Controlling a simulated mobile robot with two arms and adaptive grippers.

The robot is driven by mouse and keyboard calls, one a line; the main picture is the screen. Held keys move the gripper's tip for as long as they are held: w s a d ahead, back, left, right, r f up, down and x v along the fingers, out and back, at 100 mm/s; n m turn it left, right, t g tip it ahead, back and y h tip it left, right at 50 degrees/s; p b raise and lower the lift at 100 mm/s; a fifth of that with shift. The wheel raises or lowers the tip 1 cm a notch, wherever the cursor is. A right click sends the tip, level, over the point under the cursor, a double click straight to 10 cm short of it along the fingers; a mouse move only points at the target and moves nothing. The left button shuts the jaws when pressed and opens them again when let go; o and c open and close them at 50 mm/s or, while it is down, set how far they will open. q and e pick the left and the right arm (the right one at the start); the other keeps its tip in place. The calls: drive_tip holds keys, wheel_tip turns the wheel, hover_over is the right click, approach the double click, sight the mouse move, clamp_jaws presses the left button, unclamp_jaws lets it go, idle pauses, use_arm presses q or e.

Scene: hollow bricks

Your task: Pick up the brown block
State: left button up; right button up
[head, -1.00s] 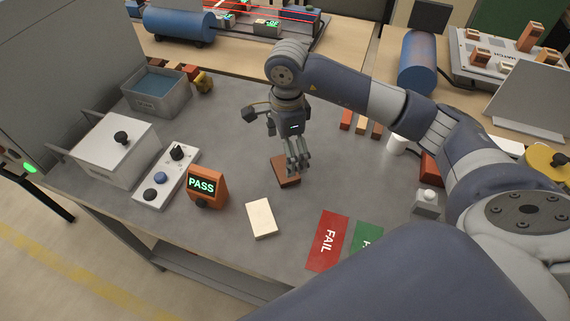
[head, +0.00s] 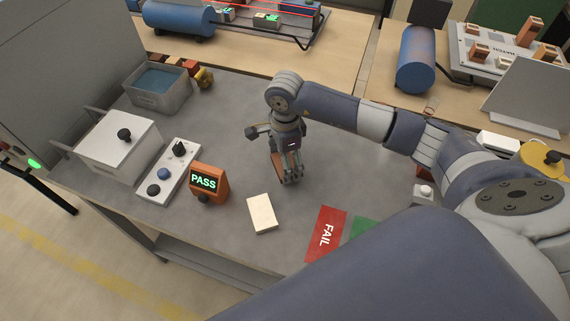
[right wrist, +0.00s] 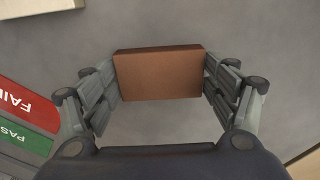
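The brown block (head: 276,164) lies on the grey table, partly hidden by my right gripper (head: 290,180) in the head view. In the right wrist view the brown block (right wrist: 159,75) sits between the two fingers of my right gripper (right wrist: 161,82). One finger is at each short side, very close to the block. The fingers are spread to the block's width; a firm grip does not show. My left gripper is not in view.
A cream block (head: 262,213) lies in front of the gripper, with the orange PASS display (head: 208,184) to its left. A red FAIL card (head: 326,233) and a green card (head: 362,228) lie to the right. A white box (head: 118,146) and grey bin (head: 160,96) stand left.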

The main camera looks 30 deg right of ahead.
drive_tip(key=c, duration=0.4)
drive_tip(key=shift+r, duration=0.15)
drive_tip(key=shift+r, duration=0.25)
wheel_tip(320, 180, up, 2)
drive_tip(key=shift+w+r+b, duration=0.1)
drive_tip(key=shift+b, duration=0.85)
drive_tip(key=s+a+b, duration=0.1)
drive_tip(key=s+a, duration=0.1)
drive_tip(key=s, duration=0.2)
drive_tip(key=s+a+r+b, duration=0.1)
drive_tip(key=s+a, duration=0.2)
drive_tip(key=s, duration=0.1)
drive_tip(key=s+a+b, duration=0.2)
drive_tip(key=s, duration=0.3)
drive_tip(key=shift+a+r, duration=0.3)
drive_tip(key=shift+r, duration=0.1)
drive_tip(key=shift+s+a+r, duration=0.1)
drive_tip(key=shift+s+a, duration=0.15)
drive_tip(key=shift+s, duration=0.25)
